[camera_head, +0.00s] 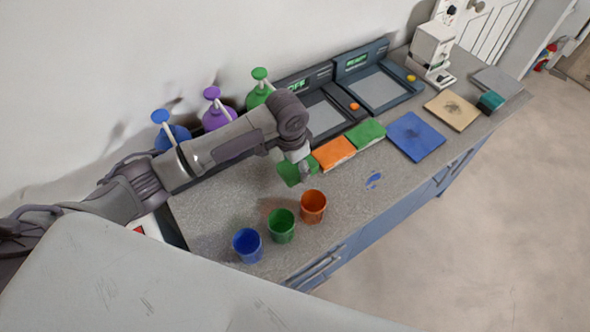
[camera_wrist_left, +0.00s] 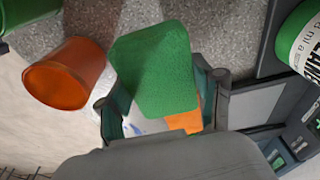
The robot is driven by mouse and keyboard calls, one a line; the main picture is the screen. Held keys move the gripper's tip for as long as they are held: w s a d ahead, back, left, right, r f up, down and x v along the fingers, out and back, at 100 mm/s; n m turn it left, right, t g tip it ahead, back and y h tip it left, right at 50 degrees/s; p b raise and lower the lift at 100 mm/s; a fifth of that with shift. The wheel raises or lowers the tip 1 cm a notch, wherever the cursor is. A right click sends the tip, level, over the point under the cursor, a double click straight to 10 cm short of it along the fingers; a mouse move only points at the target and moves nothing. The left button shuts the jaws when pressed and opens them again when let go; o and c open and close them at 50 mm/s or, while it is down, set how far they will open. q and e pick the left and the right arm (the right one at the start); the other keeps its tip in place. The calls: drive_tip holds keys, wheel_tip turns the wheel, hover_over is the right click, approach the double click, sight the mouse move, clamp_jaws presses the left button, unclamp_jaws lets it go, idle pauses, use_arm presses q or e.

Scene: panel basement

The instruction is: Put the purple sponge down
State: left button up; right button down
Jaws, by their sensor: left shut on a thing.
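My left gripper (camera_head: 303,170) is shut on a green sponge (camera_head: 288,172) above the counter (camera_head: 225,205). In the left wrist view the green sponge (camera_wrist_left: 155,70) sits between the two fingers of the gripper (camera_wrist_left: 160,112). An orange sponge (camera_head: 334,153) and another green sponge (camera_head: 367,133) lie side by side to the right of the gripper. I see no purple sponge in either view. My right gripper is not in view.
Blue (camera_head: 247,244), green (camera_head: 281,226) and orange (camera_head: 313,206) cups stand near the front edge. Pump bottles (camera_head: 217,116) and two dark devices (camera_head: 376,82) line the wall. A blue mat (camera_head: 415,136) lies right. Bare counter shows around a blue smear (camera_head: 374,180).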

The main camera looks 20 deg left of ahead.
sight(296, 174)
use_arm(q)
drive_tip(key=shift+a+f+p, duration=0.1)
drive_tip(key=shift+f+p, duration=0.4)
drive_tip(key=shift+f, duration=1.6)
drive_tip(key=o, duration=1)
drive_tip(key=shift+f, duration=0.1)
drive_tip(key=r, duration=0.4)
drive_tip(key=s+r+b, duration=0.1)
drive_tip(key=r, duration=0.3)
drive_tip(key=a+r, duration=0.1)
drive_tip(key=r, duration=0.3)
drive_tip(key=shift+s+r, duration=0.1)
drive_tip(key=shift+s, duration=0.05)
drive_tip(key=shift+d, duration=0.1)
